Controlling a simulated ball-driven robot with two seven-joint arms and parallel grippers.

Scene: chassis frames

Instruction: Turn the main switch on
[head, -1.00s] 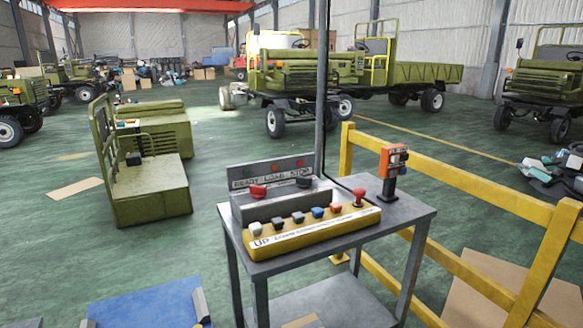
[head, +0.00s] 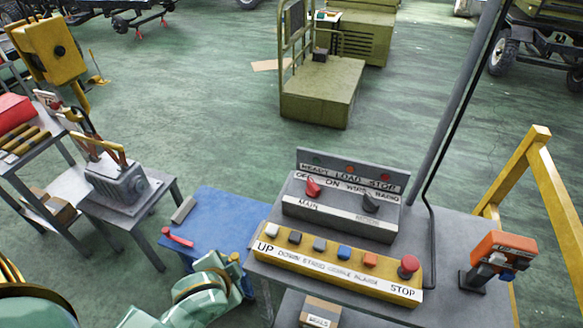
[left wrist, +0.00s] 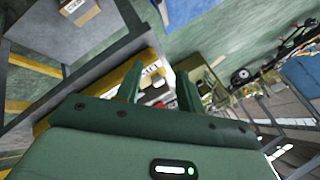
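The main switch (head: 313,187) is a red rotary knob above a "MAIN" label on a grey control box (head: 340,218). "OFF" and "ON" are marked above it; the knob seems turned toward OFF, but it is small. My left arm shows at the bottom left of the head view, left of the control table and apart from the switch. In the left wrist view my left gripper (left wrist: 160,90) has its two green fingers apart with nothing between them. My right gripper is not in view.
A yellow button panel (head: 335,268) with a red stop button (head: 408,266) lies in front of the grey box. A grey pole and cable stand at the right, beside an orange switch box (head: 492,258) and yellow railing (head: 520,170). A blue platform (head: 215,225) is left of the table.

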